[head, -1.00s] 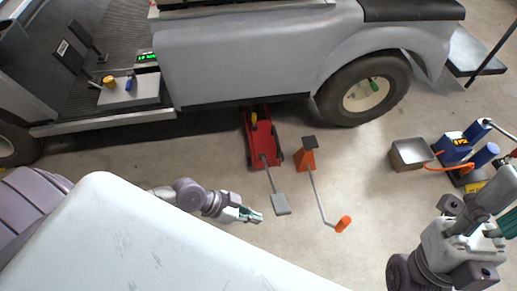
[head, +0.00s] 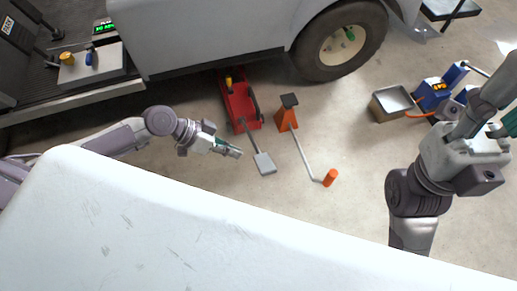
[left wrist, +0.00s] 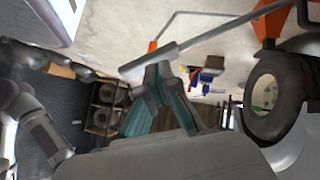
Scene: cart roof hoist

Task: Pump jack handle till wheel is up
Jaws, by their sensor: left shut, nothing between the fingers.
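The red floor jack (head: 240,103) lies under the grey cart beside its wheel (head: 338,45). Its grey handle ends in a flat pad (head: 264,163) toward me. My left gripper (head: 236,152) is shut and empty, just left of the pad, apart from it in the head view. In the left wrist view its teal-padded fingers (left wrist: 165,95) lie close to a grey bar (left wrist: 205,48), seemingly the jack handle; contact is unclear. I cannot tell whether the wheel touches the floor. My right gripper (head: 485,130) is at the right, away from the jack; its jaw state is unclear.
An orange stand (head: 287,115) with a crank and orange grip (head: 330,178) stands right of the jack. A metal bin (head: 392,104) and a blue device (head: 432,93) are farther right. Floor between the crank and my right arm is clear.

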